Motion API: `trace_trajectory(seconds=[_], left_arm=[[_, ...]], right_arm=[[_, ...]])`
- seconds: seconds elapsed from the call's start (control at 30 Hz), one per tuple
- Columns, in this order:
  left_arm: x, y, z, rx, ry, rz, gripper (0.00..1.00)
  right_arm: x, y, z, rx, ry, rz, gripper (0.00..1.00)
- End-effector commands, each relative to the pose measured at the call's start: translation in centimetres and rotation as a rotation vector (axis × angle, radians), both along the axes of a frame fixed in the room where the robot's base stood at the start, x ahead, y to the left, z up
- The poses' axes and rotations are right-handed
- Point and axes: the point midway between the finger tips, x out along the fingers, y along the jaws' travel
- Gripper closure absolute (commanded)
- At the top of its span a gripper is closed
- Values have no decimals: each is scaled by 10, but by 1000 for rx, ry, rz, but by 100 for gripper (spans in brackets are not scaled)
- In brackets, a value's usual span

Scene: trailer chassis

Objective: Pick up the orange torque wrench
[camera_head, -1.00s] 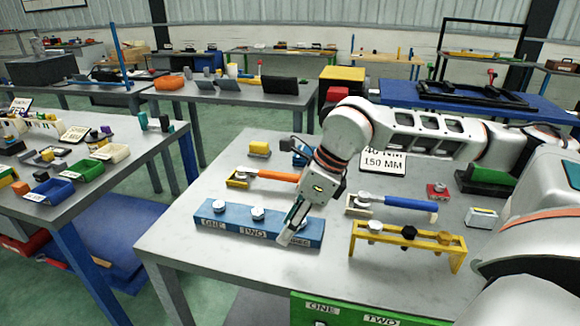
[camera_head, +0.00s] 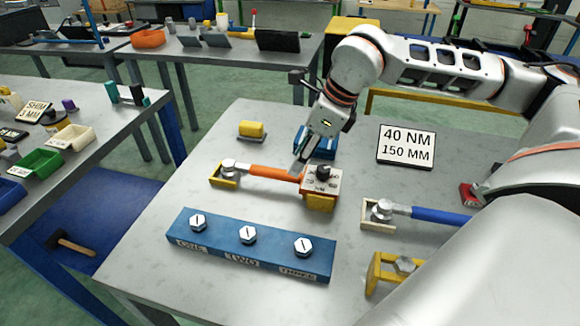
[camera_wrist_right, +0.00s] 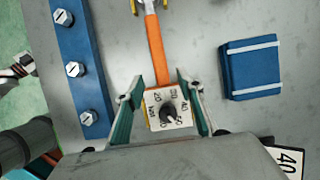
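The orange torque wrench (camera_head: 274,173) lies on the grey table, its metal head at the left in a yellow cradle (camera_head: 222,181). Its square dial end (camera_head: 322,181) sits at the right above a yellow support (camera_head: 320,203). My right gripper (camera_head: 299,171) is over the dial end, pointing down. In the right wrist view, its two green-lined fingers (camera_wrist_right: 160,76) are open, one on each side of the wrench's dial end (camera_wrist_right: 168,109). Contact is not visible. The orange handle (camera_wrist_right: 155,48) runs away between the fingertips. My left gripper is not in view.
A blue block (camera_head: 215,250) with several bolts stands in front. A blue-handled wrench (camera_head: 440,215) lies to the right, behind a yellow stand (camera_head: 378,272). A blue box (camera_head: 311,139) is just behind the gripper. A "40 NM 150 MM" sign (camera_head: 406,147) stands behind.

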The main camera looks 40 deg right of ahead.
Motion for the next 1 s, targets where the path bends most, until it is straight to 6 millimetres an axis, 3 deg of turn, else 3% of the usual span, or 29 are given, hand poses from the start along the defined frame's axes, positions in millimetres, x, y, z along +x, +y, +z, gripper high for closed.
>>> trace_trajectory(seconds=[0.6, 0.93, 1.0], left_arm=[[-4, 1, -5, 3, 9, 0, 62], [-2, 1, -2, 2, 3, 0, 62], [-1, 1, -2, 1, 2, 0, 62]], right_arm=[[26, 19, -63, -1, 2, 0, 62], [28, 20, -69, 0, 0, -1, 62], [28, 20, -69, 0, 0, 0, 81]])
